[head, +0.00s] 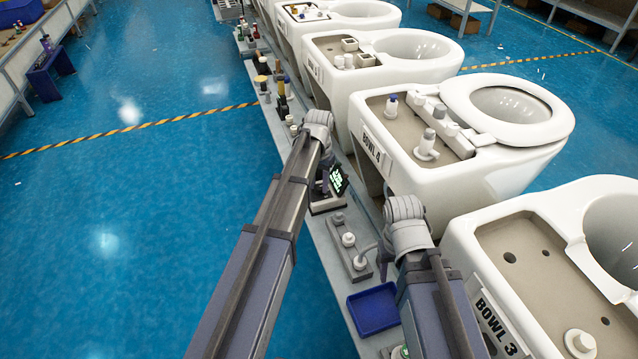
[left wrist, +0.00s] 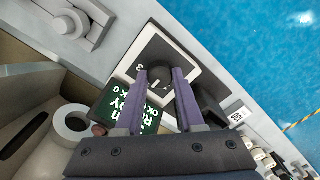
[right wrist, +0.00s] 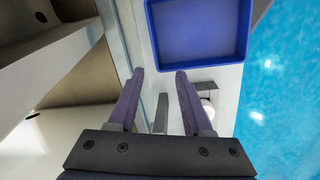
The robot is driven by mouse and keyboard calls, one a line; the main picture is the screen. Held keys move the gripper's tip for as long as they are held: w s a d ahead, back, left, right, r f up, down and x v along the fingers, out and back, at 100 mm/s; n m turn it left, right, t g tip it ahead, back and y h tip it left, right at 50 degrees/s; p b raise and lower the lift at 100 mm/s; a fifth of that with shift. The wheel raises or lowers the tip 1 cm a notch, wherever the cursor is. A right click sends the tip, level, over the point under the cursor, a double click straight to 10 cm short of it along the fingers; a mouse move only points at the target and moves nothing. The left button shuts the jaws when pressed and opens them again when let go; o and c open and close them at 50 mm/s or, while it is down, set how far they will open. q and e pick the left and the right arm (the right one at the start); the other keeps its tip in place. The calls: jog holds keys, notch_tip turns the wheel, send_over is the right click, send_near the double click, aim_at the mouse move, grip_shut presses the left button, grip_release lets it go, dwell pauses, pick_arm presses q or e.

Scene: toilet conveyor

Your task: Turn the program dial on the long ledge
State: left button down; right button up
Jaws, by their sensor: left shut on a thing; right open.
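In the left wrist view a dark round program dial (left wrist: 160,72) stands on a dark plate with a white border on the long ledge (head: 318,226). My left gripper (left wrist: 162,80) is shut on the dial, its purple fingers on either side. A dark screen with green and white text (left wrist: 120,105) is beside it and also shows in the head view (head: 338,180). In the head view my left wrist (head: 318,125) hides the dial. My right gripper (right wrist: 158,78) is open and empty over the ledge, near a blue tray.
The blue tray (head: 373,310) lies on the ledge beside my right arm. A grey plate with white knobs (head: 348,240) is between the arms. White toilet bowls, including BOWL 4 (head: 480,185) and BOWL 3 (head: 490,310), line the right. Bottles and tools (head: 275,85) stand farther along.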

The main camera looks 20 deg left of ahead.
aim_at(319, 187)
pick_arm(q)
jog(key=c, duration=0.5)
grip_release()
jog(key=shift+r, duration=0.15)
pick_arm(e)
jog(key=shift+r, duration=0.15)
pick_arm(q)
notch_tip(319, 187, up, 8)
jog(key=p, duration=0.8)
jog(key=shift+f, duration=0.2)
pick_arm(e)
notch_tip(319, 187, up, 8)
jog(key=shift+f, duration=0.25)
pick_arm(q)
jog(key=shift+m+y, duration=0.6)
jog(key=shift+m, duration=0.2)
jog(key=s+d+r+p, duration=0.3)
jog(key=s+d, duration=0.1)
jog(key=s, duration=0.4)
jog(key=s+d+r+p, duration=0.3)
jog(key=s+d, duration=0.1)
jog(key=s, duration=0.4)
jog(key=s+d+r+p, duration=0.3)
jog(key=s+d, duration=0.2)
jog(key=s, duration=0.3)
jog(key=shift+s+r, duration=0.1)
jog(key=shift+r, duration=0.2)
pick_arm(e)
notch_tip(319, 187, up, 10)
jog(key=shift+f, duration=0.25)
